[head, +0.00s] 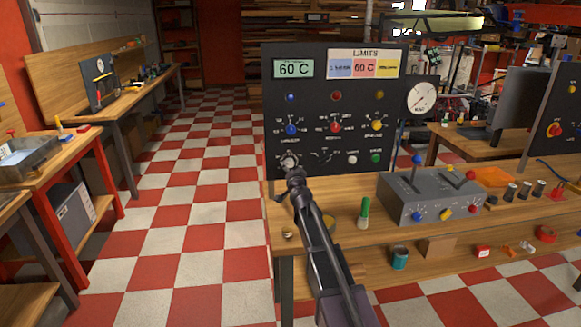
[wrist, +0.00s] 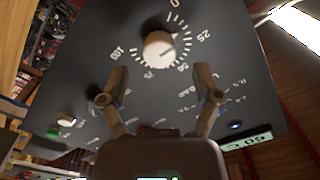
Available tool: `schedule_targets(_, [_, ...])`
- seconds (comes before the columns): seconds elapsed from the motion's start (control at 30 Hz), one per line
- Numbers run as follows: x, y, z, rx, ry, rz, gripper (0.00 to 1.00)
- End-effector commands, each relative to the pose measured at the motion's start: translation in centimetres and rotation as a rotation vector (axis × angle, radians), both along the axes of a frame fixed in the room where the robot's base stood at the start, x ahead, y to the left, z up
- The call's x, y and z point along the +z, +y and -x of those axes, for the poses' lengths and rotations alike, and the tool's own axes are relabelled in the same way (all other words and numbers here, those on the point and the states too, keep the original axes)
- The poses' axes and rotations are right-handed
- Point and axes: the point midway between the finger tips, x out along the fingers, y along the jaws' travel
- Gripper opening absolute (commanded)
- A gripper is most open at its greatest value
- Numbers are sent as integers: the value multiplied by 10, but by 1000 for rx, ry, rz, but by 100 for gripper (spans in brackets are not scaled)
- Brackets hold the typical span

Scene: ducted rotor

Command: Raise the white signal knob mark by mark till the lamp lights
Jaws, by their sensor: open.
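The white signal knob shows in the wrist view (wrist: 159,50) on a dark panel, ringed by tick marks numbered 0, 25, 50, 75 and 100. Its exact setting is hard to read. In the head view the knob (head: 289,160) is at the panel's lower left, partly covered by my gripper (head: 293,175). In the wrist view my gripper (wrist: 161,78) is open, its fingers apart below the knob in the picture; I see no grip on it. Blue (head: 290,96), red (head: 336,96) and yellow (head: 380,95) lamps sit high on the panel; none clearly glows.
Blue, red and yellow knobs (head: 336,127) line the panel's middle. White (head: 352,159) and green (head: 376,157) buttons sit lower right. A display (head: 293,68) reads 60 C beside a LIMITS card (head: 363,65). A green-topped object (head: 364,210) and grey control box (head: 430,197) stand on the bench.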

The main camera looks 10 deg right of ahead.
Motion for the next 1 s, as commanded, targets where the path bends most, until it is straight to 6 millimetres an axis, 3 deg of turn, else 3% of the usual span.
schedule_targets(0.2, [0, 0, 40, 0, 0, 1, 82])
schedule_targets(0.5, [0, 0, 79, 0, 0, 0, 82])
schedule_targets(1.0, [0, 0, 87, 0, 0, 1, 82])
